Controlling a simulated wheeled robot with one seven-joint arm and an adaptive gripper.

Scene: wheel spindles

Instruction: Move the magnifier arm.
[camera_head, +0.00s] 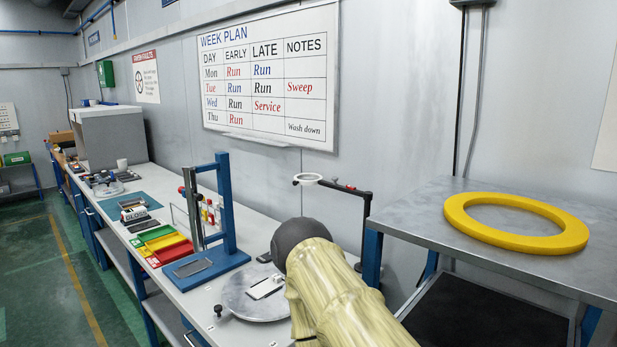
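My arm, in a pale yellow sleeve with a dark grey rounded part, rises in front of the bench, below the lens in the picture. My gripper's fingers do not show, and I see no contact with the magnifier arm.
A round grey plate (258,294) with a small pale piece lies left of my arm. A blue frame stand (227,205) and coloured trays (165,245) stand farther left on the white bench. A metal table with a yellow ring (515,223) stands at right.

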